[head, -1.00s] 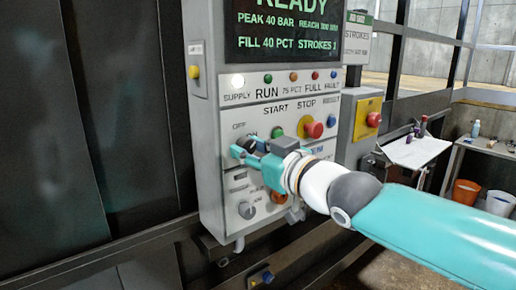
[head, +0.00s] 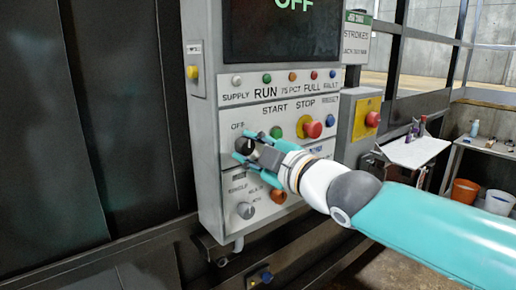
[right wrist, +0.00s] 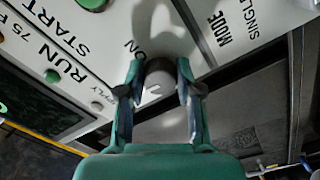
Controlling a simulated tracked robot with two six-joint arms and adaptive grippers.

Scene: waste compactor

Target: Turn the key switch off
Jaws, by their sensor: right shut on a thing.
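The key switch (head: 243,146) is a dark round part on the left of the grey control panel (head: 208,170), just below the "OFF" label. My right gripper (head: 247,149) is shut on it, and its fingers partly hide it in the head view. In the right wrist view the key switch (right wrist: 158,76) is a grey round knob between the two fingertips of my right gripper (right wrist: 160,92). The panel's screen (head: 285,25) reads "OFF", and the supply lamp (head: 237,81) is unlit. My left gripper is not in view.
The green start button (head: 277,132) and red stop button (head: 313,129) are close to the right of my gripper. A yellow box with a red button (head: 373,119) is further right.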

